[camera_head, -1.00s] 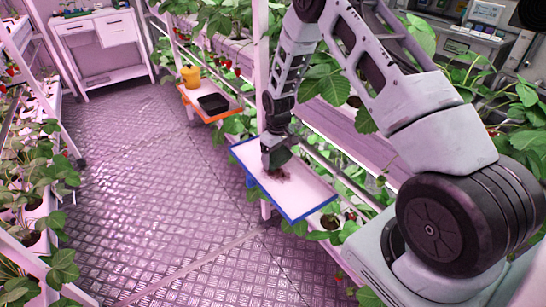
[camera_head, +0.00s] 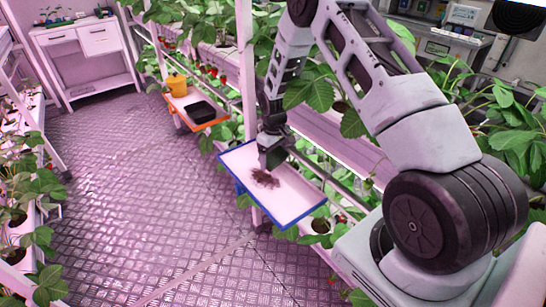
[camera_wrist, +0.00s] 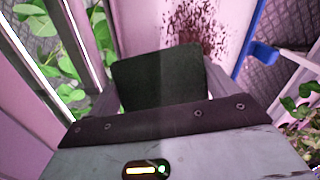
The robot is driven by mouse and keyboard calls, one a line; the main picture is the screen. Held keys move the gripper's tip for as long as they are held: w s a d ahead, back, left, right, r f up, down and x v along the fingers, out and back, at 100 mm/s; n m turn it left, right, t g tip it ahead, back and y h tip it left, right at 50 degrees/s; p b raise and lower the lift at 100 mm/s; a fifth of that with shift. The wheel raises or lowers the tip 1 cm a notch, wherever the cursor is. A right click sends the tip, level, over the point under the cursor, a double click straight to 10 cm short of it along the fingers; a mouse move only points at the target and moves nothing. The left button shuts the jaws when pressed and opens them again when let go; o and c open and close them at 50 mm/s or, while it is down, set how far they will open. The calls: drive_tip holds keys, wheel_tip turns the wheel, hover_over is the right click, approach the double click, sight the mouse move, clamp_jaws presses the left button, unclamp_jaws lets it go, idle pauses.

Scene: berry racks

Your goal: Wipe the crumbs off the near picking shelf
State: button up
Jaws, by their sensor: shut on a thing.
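The near picking shelf (camera_head: 290,202) is a white tray-like board with a blue rim, fixed to the plant rack. Dark brown crumbs (camera_head: 264,178) lie in a patch near its middle; they also show in the wrist view (camera_wrist: 195,30) just beyond the gripper. My gripper (camera_head: 272,158) points down over the shelf, right at the back edge of the crumbs. It is shut on a dark green-black block (camera_wrist: 160,78), seemingly a sponge or pad. I cannot tell whether the block touches the shelf.
A white rack post (camera_head: 245,90) stands beside the near shelf. Plants crowd both sides. The metal floor (camera_head: 130,190) of the aisle is clear.

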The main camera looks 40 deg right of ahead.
drive_tip(key=shift+r+p, duration=1.45)
drive_tip(key=shift+r, duration=1.15)
drive_tip(key=shift+r+p, duration=1)
drive_tip(key=shift+r, duration=0.55)
drive_tip(key=shift+s+f, duration=0.1)
drive_tip(key=shift+s, duration=0.05)
